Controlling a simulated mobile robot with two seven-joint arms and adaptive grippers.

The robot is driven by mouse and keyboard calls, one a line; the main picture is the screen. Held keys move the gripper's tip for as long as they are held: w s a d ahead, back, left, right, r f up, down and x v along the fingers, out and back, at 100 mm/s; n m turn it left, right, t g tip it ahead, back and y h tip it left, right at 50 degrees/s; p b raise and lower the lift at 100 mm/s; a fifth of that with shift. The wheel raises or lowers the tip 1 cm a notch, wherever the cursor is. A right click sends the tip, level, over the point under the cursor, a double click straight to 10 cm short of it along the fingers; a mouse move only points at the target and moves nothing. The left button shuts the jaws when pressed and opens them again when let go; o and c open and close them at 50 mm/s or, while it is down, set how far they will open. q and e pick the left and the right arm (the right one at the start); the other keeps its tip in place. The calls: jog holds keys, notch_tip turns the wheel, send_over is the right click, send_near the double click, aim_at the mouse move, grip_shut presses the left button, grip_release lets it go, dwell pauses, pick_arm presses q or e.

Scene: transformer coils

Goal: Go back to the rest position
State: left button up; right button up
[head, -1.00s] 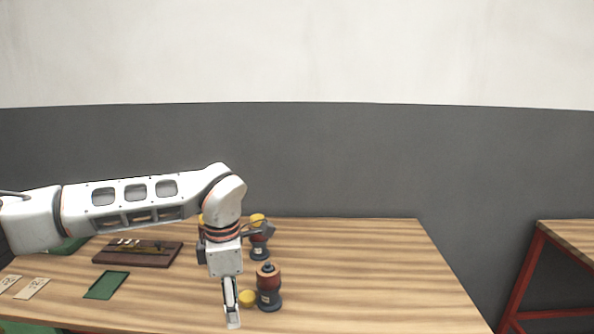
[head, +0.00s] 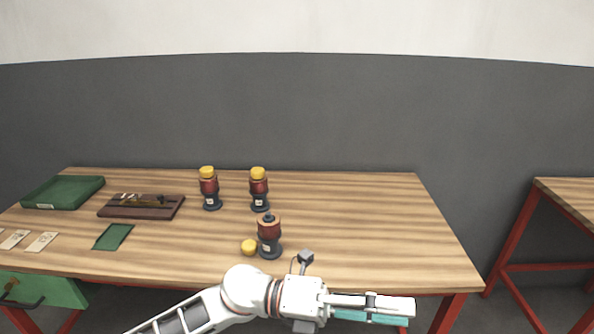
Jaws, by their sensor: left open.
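My left arm comes in from the bottom left, and its gripper (head: 408,309) is at the bottom of the head view, in front of the table's front edge and pointing right. It is open, with nothing seen in it. Three transformer coils stand upright on the wooden table: two with yellow caps at the back, the left one (head: 209,188) and the right one (head: 259,189), and one without a yellow cap (head: 269,236) nearer the front. A loose yellow cap (head: 249,247) lies just left of the front coil. My right gripper is not in view.
A green tray (head: 28,204), a dark wooden board with tools (head: 112,211), a green card (head: 114,237) and pale labels (head: 42,242) are on the table's left. The table's right half (head: 380,220) is clear. Another red-framed table (head: 565,191) stands at the right.

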pick_arm(q)
jog(key=w+a+f+n+t+h, duration=0.2)
jog(key=w+a+n+t, duration=0.55)
jog(key=n+t, duration=0.8)
jog(key=w+a+f+n+t+y, duration=0.2)
jog(key=a+f+n+y, duration=0.2)
jog(key=a+f+n, duration=0.15)
jog(key=w+a+f+n+t+y, duration=0.2)
jog(key=a+f+n+t+y, duration=0.1)
jog(key=a+f+n+y, duration=0.25)
jog(key=s+a+f+n+g+y, duration=0.2)
jog(key=s+a+f+n+y, duration=0.2)
jog(key=f, duration=0.8)
jog(key=s+a+f+n+g+y, duration=0.3)
jog(key=s+a+f+n, duration=0.5)
jog(key=s+a+f, duration=0.4)
jog(key=shift+s+a+f+n+y, duration=0.2)
jog(key=shift+n+y, duration=0.15)
jog(key=shift+y, duration=0.5)
